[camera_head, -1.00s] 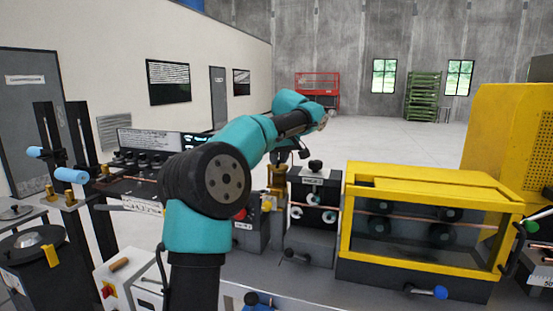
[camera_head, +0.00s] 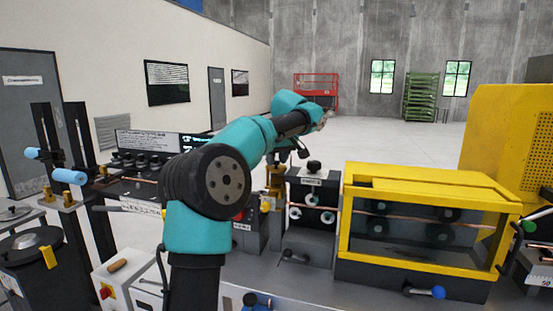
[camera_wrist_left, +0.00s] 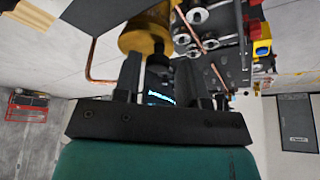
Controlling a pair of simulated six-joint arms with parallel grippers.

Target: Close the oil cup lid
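The brass oil cup (camera_head: 275,178) stands on the machine line left of the small roller unit, partly hidden by my left arm. In the left wrist view the brass cup (camera_wrist_left: 147,34) is just beyond the fingertips, with a dark knob-like part (camera_wrist_left: 158,68) near it. My left gripper (camera_wrist_left: 160,72) has its two fingers apart, one on each side of this dark part. Whether they touch it, and how the lid sits, I cannot tell. In the head view my left gripper (camera_head: 278,157) is small and dark, just above the cup. My right gripper is not in view.
The roller unit (camera_head: 313,200) stands close to the right of the cup. A yellow-framed guard box (camera_head: 430,215) is further right. A copper tube (camera_wrist_left: 93,60) shows beside the cup in the wrist view. A control panel (camera_head: 150,140) lies behind my arm.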

